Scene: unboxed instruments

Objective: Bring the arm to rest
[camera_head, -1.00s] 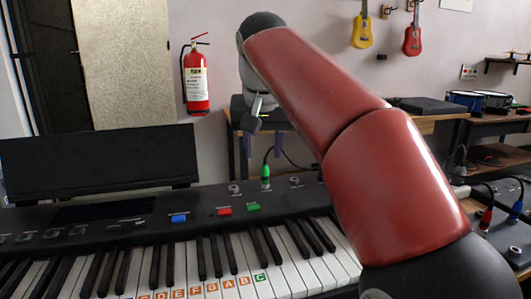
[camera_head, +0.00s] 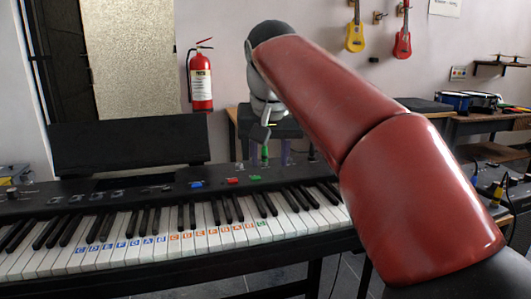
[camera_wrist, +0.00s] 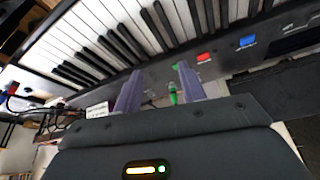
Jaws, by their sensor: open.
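My gripper (camera_wrist: 160,70) is open, with its two purple fingers apart in the wrist view. A green plug (camera_wrist: 173,97) shows between and behind the fingers; it is not clear that anything touches it. In the head view, my red arm reaches up and away from the lower right, with its wrist above the back edge of the keyboard (camera_head: 130,197). The green plug (camera_head: 265,150) shows there just below the wrist, at the keyboard's back edge. The fingers are mostly hidden in that view.
The black music stand (camera_head: 128,145) rises behind the keyboard at the left. A desk with a black case (camera_head: 420,104) and a blue drum (camera_head: 455,101) stands at the back right. A fire extinguisher (camera_head: 201,82) and two small guitars (camera_head: 355,37) hang on the wall.

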